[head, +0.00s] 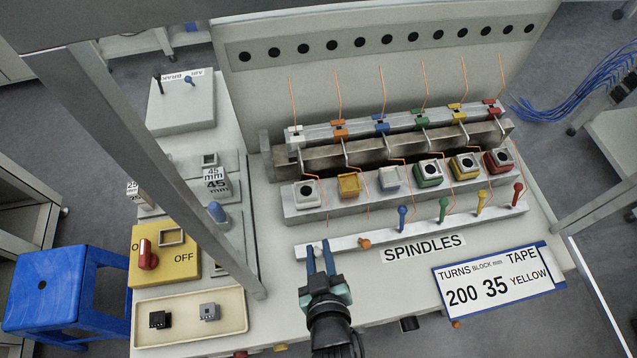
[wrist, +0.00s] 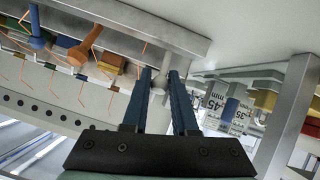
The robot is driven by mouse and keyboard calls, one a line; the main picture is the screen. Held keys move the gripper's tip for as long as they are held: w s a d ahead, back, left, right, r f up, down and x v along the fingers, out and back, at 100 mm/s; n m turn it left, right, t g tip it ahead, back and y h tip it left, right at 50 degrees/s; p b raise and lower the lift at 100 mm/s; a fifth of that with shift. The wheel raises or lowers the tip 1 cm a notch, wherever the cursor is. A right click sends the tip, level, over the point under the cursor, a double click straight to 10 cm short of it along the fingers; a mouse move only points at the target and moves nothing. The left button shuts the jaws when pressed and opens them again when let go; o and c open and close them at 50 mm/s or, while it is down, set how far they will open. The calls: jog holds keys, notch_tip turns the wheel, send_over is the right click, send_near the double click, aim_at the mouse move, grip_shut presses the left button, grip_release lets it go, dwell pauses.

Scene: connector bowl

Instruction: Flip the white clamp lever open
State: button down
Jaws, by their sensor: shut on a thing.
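The white clamp lever (wrist: 159,83) has a pale round knob and sits between my fingers in the wrist view, near their tips. My gripper (head: 320,254) has two dark blue fingers and is at the left end of the long pale rail (head: 340,245); in the wrist view (wrist: 160,88) its fingers are shut on the lever. In the head view my fingers largely hide the white lever, so I cannot tell its exact tilt there.
On the same rail are an orange lever (head: 364,243), leaning low, and blue (head: 402,217), green (head: 443,209), yellow (head: 482,201) and red (head: 518,193) levers standing up. Behind are several coloured blocks. A sign (head: 497,283) lies at right, a tray (head: 232,333) at left.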

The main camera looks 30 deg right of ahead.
dwell(0.4)
jog(key=c, duration=0.7)
grip_release()
jog(key=v, duration=1.3)
jog(key=shift+b, duration=0.3)
jog(key=shift+f, duration=0.1)
jog(key=shift+s, duration=0.1)
